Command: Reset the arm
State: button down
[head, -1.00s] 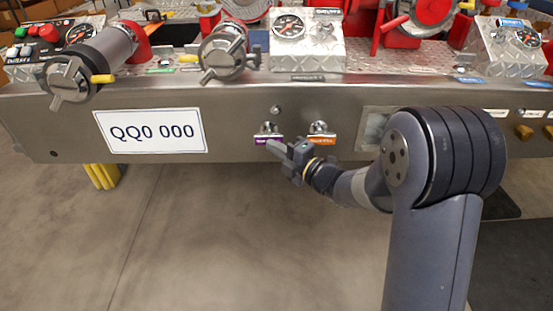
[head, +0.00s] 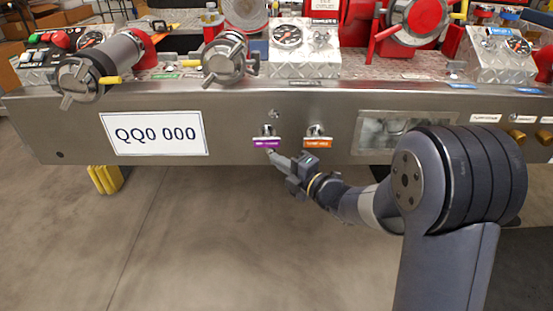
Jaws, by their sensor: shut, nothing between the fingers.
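My arm (head: 455,185) reaches in from the lower right of the head view, bent at a large dark joint. My gripper (head: 274,155) is shut and empty. Its tip is just below a purple-labelled switch (head: 267,137) on the metal bumper's front face. An orange-labelled switch (head: 317,137) sits just right of it, above the wrist. I cannot tell whether the gripper tip touches the purple label.
The steel bumper (head: 240,105) spans the view, with a "QQ0 000" plate (head: 157,134) at left. Capped pipe outlets (head: 222,57) and gauges (head: 287,36) stand on top. Yellow blocks (head: 105,178) are below left. Floor (head: 220,240) below the bumper is clear.

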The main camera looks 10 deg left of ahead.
jog(key=p+v, duration=0.1)
jog(key=v, duration=0.7)
jog(key=shift+p, duration=0.3)
